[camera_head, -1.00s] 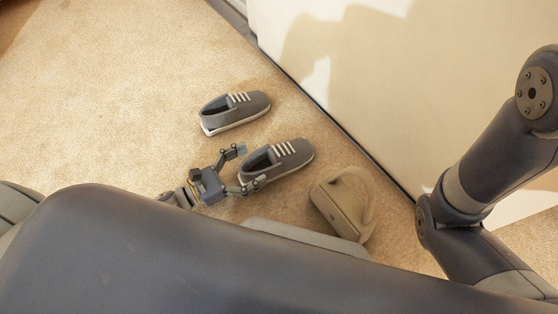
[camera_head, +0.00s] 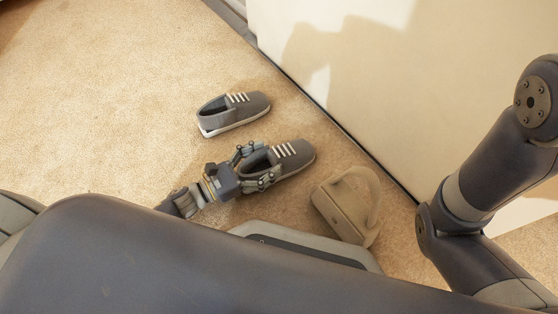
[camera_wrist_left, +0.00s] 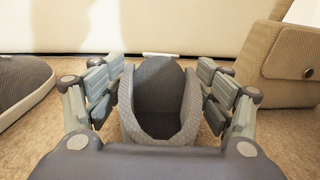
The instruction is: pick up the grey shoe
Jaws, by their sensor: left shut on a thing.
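Two grey shoes with white laces lie on the carpet. The nearer grey shoe (camera_head: 291,157) has my left gripper (camera_head: 259,166) at its heel end, with one finger on each side. In the left wrist view the same shoe (camera_wrist_left: 160,92) sits between the fingers of the left gripper (camera_wrist_left: 160,95), its opening facing me. The left gripper is shut on this shoe, which appears to be on or close to the floor. The other grey shoe (camera_head: 234,112) lies just beyond, apart from the gripper. My right gripper is not in view.
A beige handbag (camera_head: 344,209) stands right of the held shoe; it also shows at the right in the left wrist view (camera_wrist_left: 285,65). A pale wall or furniture side (camera_head: 400,90) rises behind. Open carpet (camera_head: 120,100) lies to the left.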

